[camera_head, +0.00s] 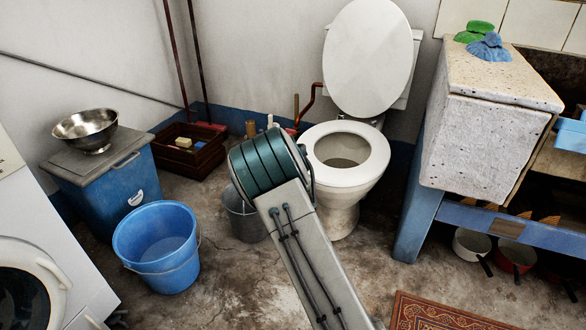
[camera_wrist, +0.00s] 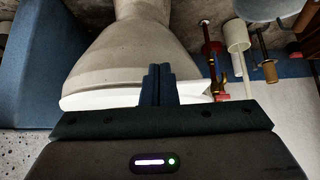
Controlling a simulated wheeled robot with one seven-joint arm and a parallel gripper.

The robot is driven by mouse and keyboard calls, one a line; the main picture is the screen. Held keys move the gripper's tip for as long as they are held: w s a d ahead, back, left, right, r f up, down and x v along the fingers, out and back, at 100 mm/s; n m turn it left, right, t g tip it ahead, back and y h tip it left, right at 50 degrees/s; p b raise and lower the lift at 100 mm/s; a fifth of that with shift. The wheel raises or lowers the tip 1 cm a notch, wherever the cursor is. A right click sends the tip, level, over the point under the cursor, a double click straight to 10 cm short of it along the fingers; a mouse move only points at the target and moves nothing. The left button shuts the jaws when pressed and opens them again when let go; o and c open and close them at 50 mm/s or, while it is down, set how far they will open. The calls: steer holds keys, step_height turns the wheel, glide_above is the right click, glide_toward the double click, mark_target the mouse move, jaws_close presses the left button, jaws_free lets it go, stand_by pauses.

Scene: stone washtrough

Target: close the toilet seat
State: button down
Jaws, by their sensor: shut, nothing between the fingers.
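The toilet (camera_head: 337,215) stands against the back wall in the head view. Its white oval lid (camera_head: 368,60) is upright, leaning back towards the cistern. The white seat ring (camera_head: 375,165) lies flat on the bowl, with the opening showing. In the wrist view, which looks upside down, the pale toilet bowl (camera_wrist: 120,50) fills the upper middle, with a white rim edge (camera_wrist: 90,101) below it. My gripper (camera_wrist: 158,70) is shut and empty, its fingertips overlapping the bowl in the picture. I cannot tell whether they touch. In the head view my arm hides the gripper.
A stone washtrough (camera_head: 485,140) on a blue stand is right of the toilet. A metal bucket (camera_head: 245,222) stands left of it, partly behind my arm. A blue bucket (camera_head: 157,245) and a brown crate (camera_head: 190,160) are further left. A patterned rug (camera_head: 440,315) lies at front right.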

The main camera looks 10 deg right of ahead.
steer(key=w+r+p+v, duration=0.1)
steer(key=p+v, duration=0.3)
steer(key=v, duration=1)
steer(key=s+d+r+g+y+p, duration=0.1)
steer(key=s+d+r+p, duration=0.1)
steer(key=s+r+p, duration=0.5)
steer(key=s+d+r+n+g+y+p, duration=0.1)
steer(key=s+d+r+p, duration=0.3)
steer(key=r, duration=0.5)
steer(key=s+d+r+g+p, duration=0.1)
steer(key=s+r+p, duration=0.4)
steer(key=r+p, duration=0.25)
steer(key=s+r+n+g+y+p, duration=0.1)
steer(key=s+r+n+p, duration=0.3)
steer(key=s+r+p, duration=1.4)
step_height(320, 180, up, 6)
steer(key=shift+s+d+r+n+y, duration=0.1)
steer(key=shift+s+d+n+y, duration=0.25)
steer(key=shift+s, duration=0.8)
steer(key=shift+a, duration=0.1)
steer(key=shift+a, duration=0.35)
